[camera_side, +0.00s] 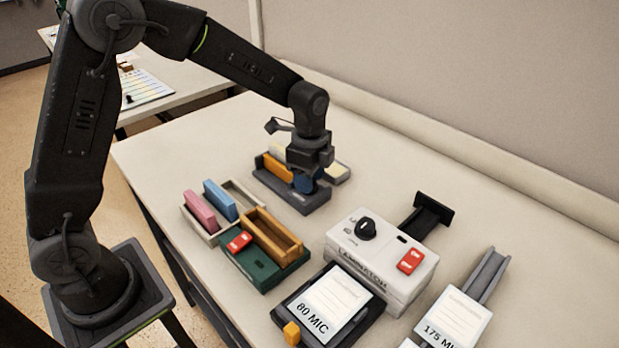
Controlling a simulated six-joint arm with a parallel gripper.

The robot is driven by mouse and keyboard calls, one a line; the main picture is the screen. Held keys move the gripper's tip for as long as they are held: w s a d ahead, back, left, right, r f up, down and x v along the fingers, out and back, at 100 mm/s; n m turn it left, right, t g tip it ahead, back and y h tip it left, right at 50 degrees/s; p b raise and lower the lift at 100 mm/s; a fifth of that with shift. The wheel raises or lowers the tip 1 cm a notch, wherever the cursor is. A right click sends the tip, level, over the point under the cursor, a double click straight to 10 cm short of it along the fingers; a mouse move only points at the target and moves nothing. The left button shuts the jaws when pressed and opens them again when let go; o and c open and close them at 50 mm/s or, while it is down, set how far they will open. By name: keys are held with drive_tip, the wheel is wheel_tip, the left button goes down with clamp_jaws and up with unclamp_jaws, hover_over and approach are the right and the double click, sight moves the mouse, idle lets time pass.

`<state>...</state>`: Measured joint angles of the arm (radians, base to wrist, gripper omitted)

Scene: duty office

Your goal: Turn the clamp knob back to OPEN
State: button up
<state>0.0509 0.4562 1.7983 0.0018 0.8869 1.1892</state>
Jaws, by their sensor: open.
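My gripper (306,172) points down over a dark grey tray-like base (291,204) in the middle of the table. The gripper is open. A blue rounded part (304,184) shows right at its fingertips; I cannot tell whether they touch it or whether it is the clamp knob. An orange block (276,167) stands on the same base, just left of the gripper. A black round knob (366,229) sits on top of the white laminator (385,262), well to the right of and nearer than the gripper. No OPEN marking can be read in this view.
A grey tray (196,224) with pink (200,210) and blue blocks stands left. A green base (246,268) carries a wooden box (271,235). The 80 MIC (330,303) and 175 MIC (452,318) packs lie in front. The table's back right is clear.

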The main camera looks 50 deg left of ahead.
drive_tip(key=shift+f, duration=0.4)
drive_tip(key=shift+c, duration=0.3)
drive_tip(key=c, duration=0.6)
drive_tip(key=shift+o, duration=0.2)
drive_tip(key=shift+n, duration=0.8)
drive_tip(key=o, duration=0.6)
